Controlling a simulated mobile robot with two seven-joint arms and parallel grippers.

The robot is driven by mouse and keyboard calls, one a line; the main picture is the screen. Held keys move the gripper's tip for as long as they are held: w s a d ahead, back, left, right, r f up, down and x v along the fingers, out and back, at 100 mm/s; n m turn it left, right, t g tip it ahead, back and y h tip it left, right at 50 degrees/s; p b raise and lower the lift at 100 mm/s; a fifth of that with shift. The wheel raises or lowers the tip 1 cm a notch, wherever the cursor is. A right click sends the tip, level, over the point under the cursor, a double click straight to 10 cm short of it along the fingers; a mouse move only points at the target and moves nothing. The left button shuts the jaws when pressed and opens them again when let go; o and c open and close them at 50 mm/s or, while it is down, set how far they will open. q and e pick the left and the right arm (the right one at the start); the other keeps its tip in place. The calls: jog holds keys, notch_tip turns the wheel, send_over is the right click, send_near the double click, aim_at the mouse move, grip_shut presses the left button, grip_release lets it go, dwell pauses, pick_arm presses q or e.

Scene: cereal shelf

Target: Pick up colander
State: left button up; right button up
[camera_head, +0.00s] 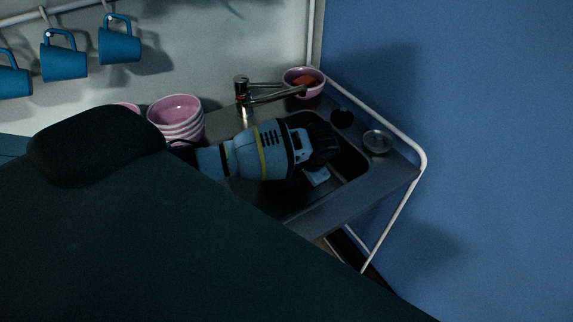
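My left arm comes in from the left, light blue-grey with a yellow ring. Its dark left gripper (322,145) is over the sink basin (352,163). It points right, and its fingers are too dark to tell whether they are open or shut. I cannot make out a colander for certain; the arm and gripper hide much of the basin. A pale item (317,177) shows in the basin just below the gripper. My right gripper is not in view.
A metal tap (243,95) stands behind the basin. A pink bowl (304,84) with something orange sits at the back corner. Striped pink bowls (176,117) stand left. A small round metal piece (376,141) lies right. A white rail (400,138) edges the counter. A large dark shape hides the lower left.

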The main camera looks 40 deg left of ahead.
pick_arm(q)
grip_shut()
jog(key=shift+s+d+f, duration=0.1)
jog(key=shift+d, duration=0.05)
dwell(0.4)
jog(key=shift+r, duration=0.6)
jog(key=shift+s+d+r, duration=0.1)
jog(key=shift+s+d, duration=0.15)
jog(key=shift+s, duration=0.35)
jog(key=shift+s+d+f, duration=0.1)
jog(key=shift+s+d, duration=0.1)
jog(key=shift+s, duration=0.4)
jog(key=shift+s+d+r, duration=0.1)
jog(key=shift+s+d, duration=0.15)
jog(key=shift+s, duration=0.35)
notch_tip(320, 180, up, 14)
jog(key=shift+w+a, duration=0.15)
